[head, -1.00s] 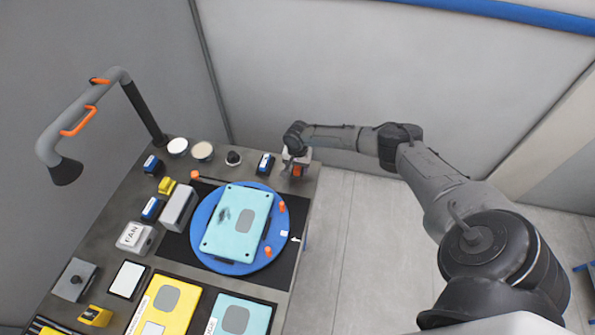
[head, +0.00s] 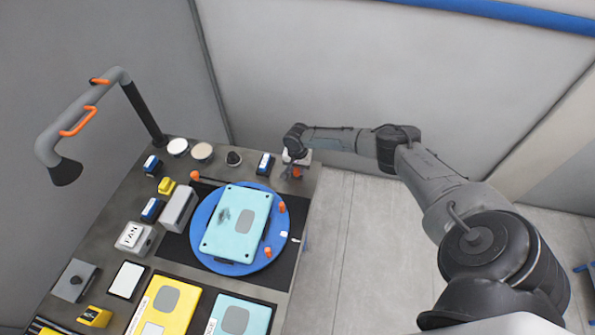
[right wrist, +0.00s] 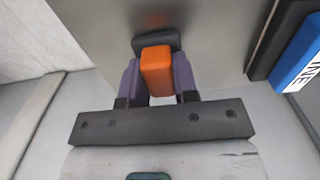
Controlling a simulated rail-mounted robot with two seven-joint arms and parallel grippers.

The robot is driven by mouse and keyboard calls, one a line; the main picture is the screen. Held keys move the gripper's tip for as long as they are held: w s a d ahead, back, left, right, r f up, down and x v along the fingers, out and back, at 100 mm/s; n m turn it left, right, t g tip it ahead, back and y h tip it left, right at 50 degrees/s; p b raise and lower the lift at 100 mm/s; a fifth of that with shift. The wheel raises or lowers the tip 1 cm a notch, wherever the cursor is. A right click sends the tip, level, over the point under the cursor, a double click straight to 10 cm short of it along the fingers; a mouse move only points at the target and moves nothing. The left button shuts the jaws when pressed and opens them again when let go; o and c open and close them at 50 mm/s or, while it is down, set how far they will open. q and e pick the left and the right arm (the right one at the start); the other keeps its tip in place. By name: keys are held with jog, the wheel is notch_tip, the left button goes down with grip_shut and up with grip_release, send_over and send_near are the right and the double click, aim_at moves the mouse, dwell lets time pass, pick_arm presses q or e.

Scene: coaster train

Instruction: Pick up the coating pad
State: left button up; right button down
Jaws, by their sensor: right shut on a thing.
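The coating pad appears to be the orange block with a dark grey base (right wrist: 156,72) in the right wrist view. It stands on the grey table near its edge. My right gripper (head: 291,174) is at the table's far right corner in the head view. Its two purple fingers are shut on the orange block, one on each side. The dark base shows just beyond the fingertips. In the head view the orange block (head: 297,172) is small and partly hidden by the gripper. I cannot tell whether the base touches the table. My left gripper is not in view.
A blue-and-black labelled block (head: 265,164) stands just left of the gripper. A blue turntable (head: 200,229) carries a light teal panel (head: 236,222) nearer me. Several small items crowd the left side. A grey lamp arm (head: 93,93) rises there. Open floor lies right of the table.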

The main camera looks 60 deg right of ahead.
jog(key=shift+r, duration=0.1)
jog(key=shift+r, duration=0.45)
notch_tip(320, 180, up, 3)
jog(key=shift+f, duration=0.15)
jog(key=s+d+r+p, duration=0.1)
jog(key=s+d+r, duration=0.4)
jog(key=s, duration=0.5)
notch_tip(320, 180, up, 2)
jog(key=shift+s+r, duration=0.15)
jog(key=shift+s, duration=0.1)
